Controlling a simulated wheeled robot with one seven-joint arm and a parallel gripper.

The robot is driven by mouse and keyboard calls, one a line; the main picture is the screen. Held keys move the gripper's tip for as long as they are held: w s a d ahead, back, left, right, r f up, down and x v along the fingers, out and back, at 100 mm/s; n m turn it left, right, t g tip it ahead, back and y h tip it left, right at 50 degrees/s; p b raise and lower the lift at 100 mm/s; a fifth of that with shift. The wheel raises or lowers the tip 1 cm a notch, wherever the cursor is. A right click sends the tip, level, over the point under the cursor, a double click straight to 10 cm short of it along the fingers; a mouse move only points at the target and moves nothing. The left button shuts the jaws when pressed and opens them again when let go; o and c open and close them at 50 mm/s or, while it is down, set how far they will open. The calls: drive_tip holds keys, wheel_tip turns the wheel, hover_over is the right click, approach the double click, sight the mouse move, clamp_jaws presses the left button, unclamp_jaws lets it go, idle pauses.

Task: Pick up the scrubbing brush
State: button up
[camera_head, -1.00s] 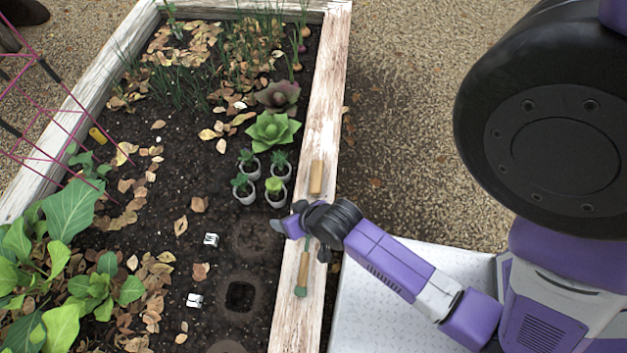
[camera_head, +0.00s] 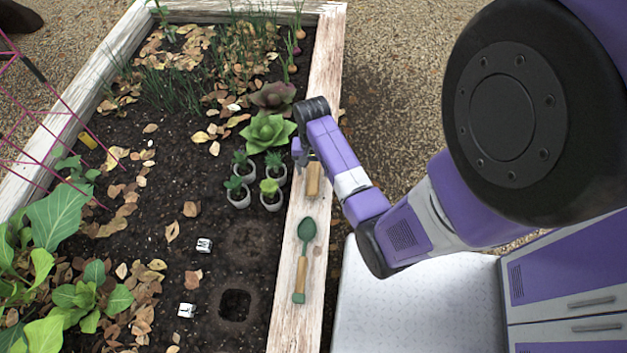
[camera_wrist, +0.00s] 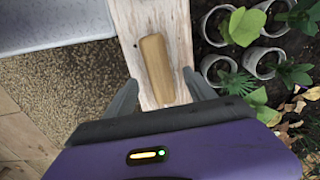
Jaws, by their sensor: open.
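The scrubbing brush, a tan wooden block (camera_head: 313,180), lies on the white weathered edge board of the raised bed. In the wrist view the brush (camera_wrist: 157,68) lies lengthwise on the board, between and ahead of my two fingers. My gripper (camera_wrist: 161,92) is open, with one finger on each side of the brush's near end. Nothing is held. In the head view my gripper (camera_head: 304,155) is over the board at the far end of the brush, partly hidden by my wrist. I cannot tell its exact height above the board.
Small potted seedlings (camera_head: 238,192) stand in the soil just left of the brush. A leafy green rosette (camera_head: 267,132) grows close by. Gravel lies right of the board.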

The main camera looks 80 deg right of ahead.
sight(314, 176)
drive_tip(key=f, duration=0.2)
drive_tip(key=f+b, duration=0.1)
drive_tip(key=f, duration=0.2)
drive_tip(key=shift+s+d+f, duration=0.1)
drive_tip(key=shift+d, duration=0.1)
clamp_jaws()
